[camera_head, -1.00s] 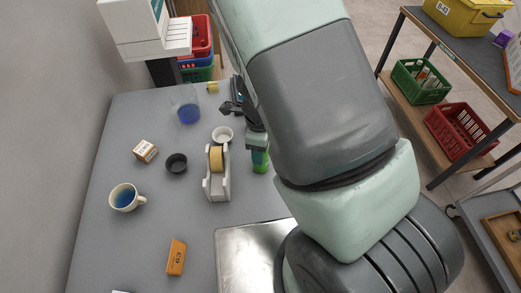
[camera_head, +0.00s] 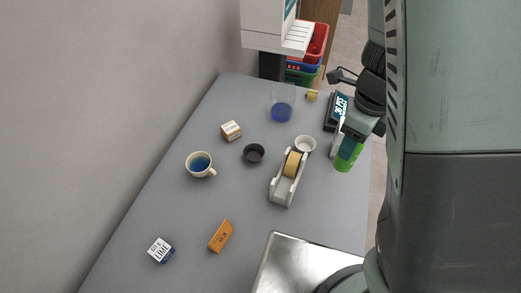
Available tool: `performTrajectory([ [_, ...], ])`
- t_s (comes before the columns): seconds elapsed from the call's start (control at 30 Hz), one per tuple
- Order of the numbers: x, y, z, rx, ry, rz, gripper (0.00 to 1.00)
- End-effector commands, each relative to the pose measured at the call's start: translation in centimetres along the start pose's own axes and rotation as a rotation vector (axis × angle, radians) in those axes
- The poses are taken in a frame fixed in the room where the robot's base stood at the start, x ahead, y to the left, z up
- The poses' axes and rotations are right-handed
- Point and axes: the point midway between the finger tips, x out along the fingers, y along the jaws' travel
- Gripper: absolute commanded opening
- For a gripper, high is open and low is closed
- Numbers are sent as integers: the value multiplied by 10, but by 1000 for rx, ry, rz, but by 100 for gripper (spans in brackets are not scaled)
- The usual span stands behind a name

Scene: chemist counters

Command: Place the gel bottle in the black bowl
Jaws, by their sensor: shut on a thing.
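The gel bottle (camera_head: 347,157) is green and hangs at the right side of the counter. My gripper (camera_head: 352,143) is shut on its upper part, and the fingers hide that part. The bottle looks roughly upright; whether its base touches the counter is hard to tell. The black bowl (camera_head: 254,153) is small and stands on the counter left of the tape dispenser, apart from the bottle. It looks empty.
A tape dispenser (camera_head: 281,193) and a white bowl (camera_head: 305,145) stand between the bottle and the black bowl. A mug (camera_head: 200,165), small box (camera_head: 231,131), beaker (camera_head: 282,104), orange box (camera_head: 221,237) and scale (camera_head: 336,111) stand around.

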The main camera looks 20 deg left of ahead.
Motion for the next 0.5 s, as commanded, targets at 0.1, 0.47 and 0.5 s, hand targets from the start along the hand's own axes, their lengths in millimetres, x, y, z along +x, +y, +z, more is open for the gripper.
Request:
performTrajectory([
  [0.1,-20,0,1,-4,-3,-3,14],
  [0.47,-37,-3,32,-254,10,-2,14],
  [0.5,-37,-3,40,-315,12,-2,14],
])
